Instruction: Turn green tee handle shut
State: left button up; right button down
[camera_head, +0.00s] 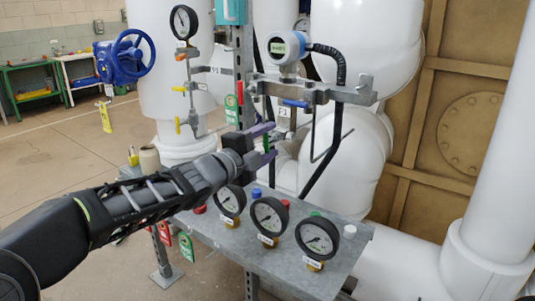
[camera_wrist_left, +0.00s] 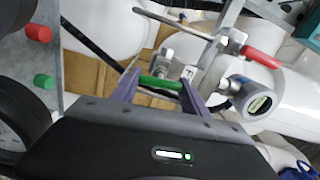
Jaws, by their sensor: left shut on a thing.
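The green tee handle (camera_wrist_left: 160,82) is a short green bar in the left wrist view, lying crosswise between two purple fingers. In the head view only a small green part of it (camera_head: 266,144) shows; the rest is hidden by the gripper. My left gripper (camera_wrist_left: 158,88) is shut on the handle, with a finger at each end of the bar. In the head view the left gripper (camera_head: 265,143) reaches in from the left, above the back of the grey shelf. My right gripper is in neither view.
Several dial gauges (camera_head: 268,216) and coloured knobs stand on the grey shelf (camera_head: 345,262) below my left arm. A blue lever (camera_head: 295,103), a red handle (camera_head: 240,92) and a transmitter (camera_head: 286,48) are above the gripper. White pipes (camera_head: 365,45) stand behind. Open floor (camera_head: 50,165) lies left.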

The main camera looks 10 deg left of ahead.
pick_arm(q)
jog(key=shift+f+m+b, duration=0.1)
jog(key=shift+m+b, duration=0.35)
jog(key=shift+m, duration=0.15)
jog(key=o, duration=1.4)
jog(key=shift+s+a, duration=0.1)
jog(key=p+v, duration=0.1)
jog(key=v, duration=0.6)
jog(key=shift+s, duration=0.25)
